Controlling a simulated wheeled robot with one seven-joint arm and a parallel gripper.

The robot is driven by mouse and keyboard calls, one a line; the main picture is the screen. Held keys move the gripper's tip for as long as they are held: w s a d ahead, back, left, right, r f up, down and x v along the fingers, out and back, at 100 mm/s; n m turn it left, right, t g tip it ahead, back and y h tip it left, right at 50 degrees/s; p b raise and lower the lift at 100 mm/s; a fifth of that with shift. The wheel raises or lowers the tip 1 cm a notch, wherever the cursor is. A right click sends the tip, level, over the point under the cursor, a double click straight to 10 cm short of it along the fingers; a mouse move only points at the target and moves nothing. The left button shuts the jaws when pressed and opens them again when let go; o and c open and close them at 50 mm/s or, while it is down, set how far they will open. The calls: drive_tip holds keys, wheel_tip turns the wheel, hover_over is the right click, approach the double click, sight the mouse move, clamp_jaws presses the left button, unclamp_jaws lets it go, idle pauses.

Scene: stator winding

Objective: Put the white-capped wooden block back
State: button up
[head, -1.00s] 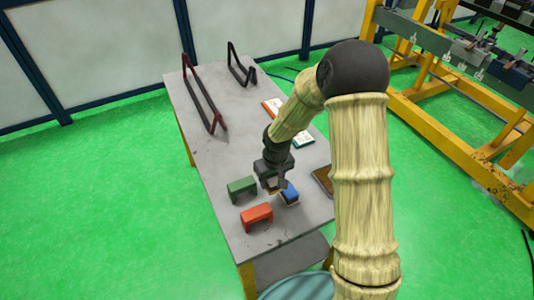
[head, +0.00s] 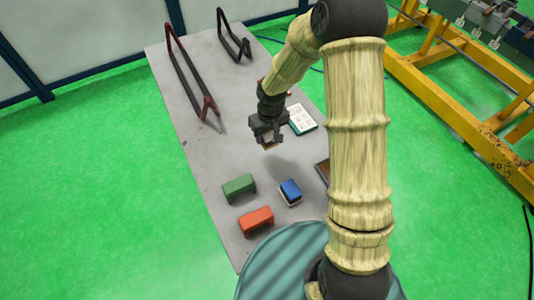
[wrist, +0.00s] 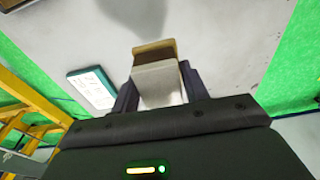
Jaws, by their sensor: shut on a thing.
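My gripper (head: 268,137) is shut on the white-capped wooden block (wrist: 157,80) and holds it above the grey table (head: 200,140). In the wrist view the block's white cap faces the camera between the two fingers, with a tan and brown wooden part beyond it. In the head view only a small tan piece of the block shows below the fingers.
On the table are a green block (head: 239,187), a red block (head: 256,221) and a blue block (head: 290,191) on a pale base. A white and teal booklet (head: 302,119) lies right of my gripper. Two dark bent frames, one (head: 190,75) nearer, stand at the far end.

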drive_tip(key=shift+s, duration=0.15)
hover_over(267, 158)
drive_tip(key=shift+s+f, duration=0.15)
drive_tip(key=shift+f, duration=2.95)
drive_tip(key=shift+f+p, duration=0.3)
drive_tip(key=shift+f, duration=1.55)
drive_tip(key=shift+f, duration=0.1)
drive_tip(key=shift+f, duration=0.1)
drive_tip(key=o, duration=1)
